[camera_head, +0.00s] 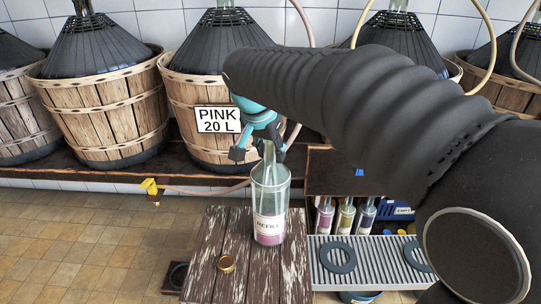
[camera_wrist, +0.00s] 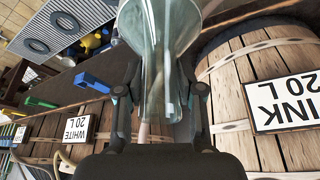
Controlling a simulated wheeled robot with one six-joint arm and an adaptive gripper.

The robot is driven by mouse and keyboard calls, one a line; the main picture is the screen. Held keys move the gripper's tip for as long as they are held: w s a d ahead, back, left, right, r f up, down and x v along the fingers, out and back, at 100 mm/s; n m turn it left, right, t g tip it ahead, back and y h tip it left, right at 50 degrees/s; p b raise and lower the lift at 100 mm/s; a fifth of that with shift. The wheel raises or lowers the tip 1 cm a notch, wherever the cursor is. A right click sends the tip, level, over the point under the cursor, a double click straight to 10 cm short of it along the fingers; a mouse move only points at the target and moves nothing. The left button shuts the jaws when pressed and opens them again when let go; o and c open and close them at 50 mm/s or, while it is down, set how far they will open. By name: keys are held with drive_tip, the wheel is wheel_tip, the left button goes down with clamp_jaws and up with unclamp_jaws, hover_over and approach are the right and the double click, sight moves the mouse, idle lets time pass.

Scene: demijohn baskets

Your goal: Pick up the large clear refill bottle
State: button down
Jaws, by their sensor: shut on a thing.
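The large clear refill bottle (camera_head: 270,190) is upright, with a white "REFILL" label and a little pink liquid in its bottom. My gripper (camera_head: 259,152) is above its body, shut on its narrow neck. In the wrist view, the clear glass of the bottle (camera_wrist: 163,60) lies between the two dark fingers of my gripper (camera_wrist: 160,92). The bottle's base shows over the weathered wooden table (camera_head: 233,280); whether it touches the planks is hard to tell. Part of the neck is hidden by the fingers.
Basketed demijohns, one with a "PINK 20 L" sign (camera_head: 217,120), line the back bench.

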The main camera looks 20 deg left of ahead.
drive_tip(key=shift+r, duration=0.65)
drive_tip(key=d+r, duration=0.8)
drive_tip(key=d, duration=0.3)
drive_tip(key=shift+s+d, duration=0.25)
drive_tip(key=shift+s, duration=0.05)
drive_tip(key=shift+d, duration=0.1)
